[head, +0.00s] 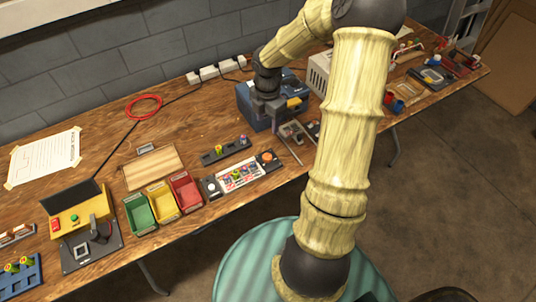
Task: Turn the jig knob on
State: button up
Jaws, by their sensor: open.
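My gripper (268,112) hangs from the arm in front of a blue box (245,98) near the back of the bench. It is small in this view and partly blends with the dark wrist. I see nothing held in it. A pale panel (242,177) with coloured parts lies in the bench's middle, left of and nearer than my gripper. It has an orange round part (267,157) at its right end. A yellow box (70,218) with red and green buttons stands on a dark plate at the left. I cannot tell which part is the jig knob, or its setting.
Green (128,201), yellow (152,190) and red (176,179) bins stand left of the panel. A dark strip (210,156) with coloured knobs lies behind it. A grey box (319,66) stands right of the blue box. My arm hides part of the bench.

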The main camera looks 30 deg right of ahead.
aim_at(268, 155)
dwell(0.3)
notch_tip(268, 155, down, 17)
jog(key=shift+f+b, duration=0.2)
jog(key=shift+b, duration=0.85)
jog(key=shift+c, duration=0.2)
jog(key=c, duration=0.9)
